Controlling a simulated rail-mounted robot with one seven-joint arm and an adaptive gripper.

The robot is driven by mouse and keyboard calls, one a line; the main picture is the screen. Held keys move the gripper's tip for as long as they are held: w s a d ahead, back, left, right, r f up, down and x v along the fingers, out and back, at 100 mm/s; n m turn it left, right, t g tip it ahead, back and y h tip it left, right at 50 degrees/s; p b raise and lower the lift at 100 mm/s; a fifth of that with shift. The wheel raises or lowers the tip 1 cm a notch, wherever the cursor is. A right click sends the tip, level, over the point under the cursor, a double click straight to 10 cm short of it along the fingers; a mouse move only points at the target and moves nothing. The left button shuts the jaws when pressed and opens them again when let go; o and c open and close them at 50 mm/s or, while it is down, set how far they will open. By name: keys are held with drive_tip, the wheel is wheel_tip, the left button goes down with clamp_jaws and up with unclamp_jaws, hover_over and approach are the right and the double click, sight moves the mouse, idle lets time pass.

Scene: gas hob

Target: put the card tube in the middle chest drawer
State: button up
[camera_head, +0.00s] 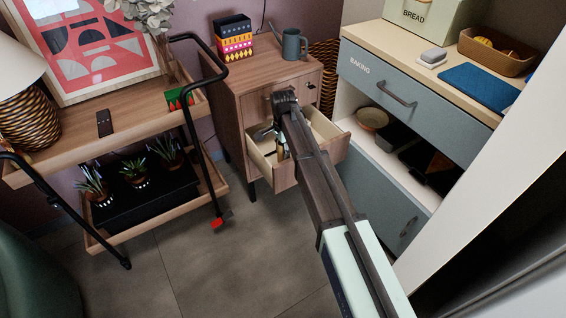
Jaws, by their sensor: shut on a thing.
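The wooden chest (235,100) stands in the middle, with one drawer (262,165) pulled out below its top front. It appears to be the middle drawer. My arm reaches across the view to the chest, and my gripper (275,139) is over or within the open drawer, partly hidden by my own arm. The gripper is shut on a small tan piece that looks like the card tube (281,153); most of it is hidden. I cannot tell whether the tube touches the drawer floor.
Patterned boxes (235,40) and a grey watering can (292,44) stand on the chest. A wooden trolley (100,150) with plants stands left. A blue-grey cabinet (385,85) with an open shelf is close on the right. The floor (230,260) in front is clear.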

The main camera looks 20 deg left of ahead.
drive_tip(key=shift+f+b, duration=0.55)
drive_tip(key=shift+f, duration=2.35)
drive_tip(key=o, duration=0.5)
drive_tip(key=shift+f, duration=0.1)
drive_tip(key=shift+o, duration=0.2)
wheel_tip(320, 180, up, 12)
drive_tip(key=p, duration=0.2)
drive_tip(key=shift+p, duration=0.4)
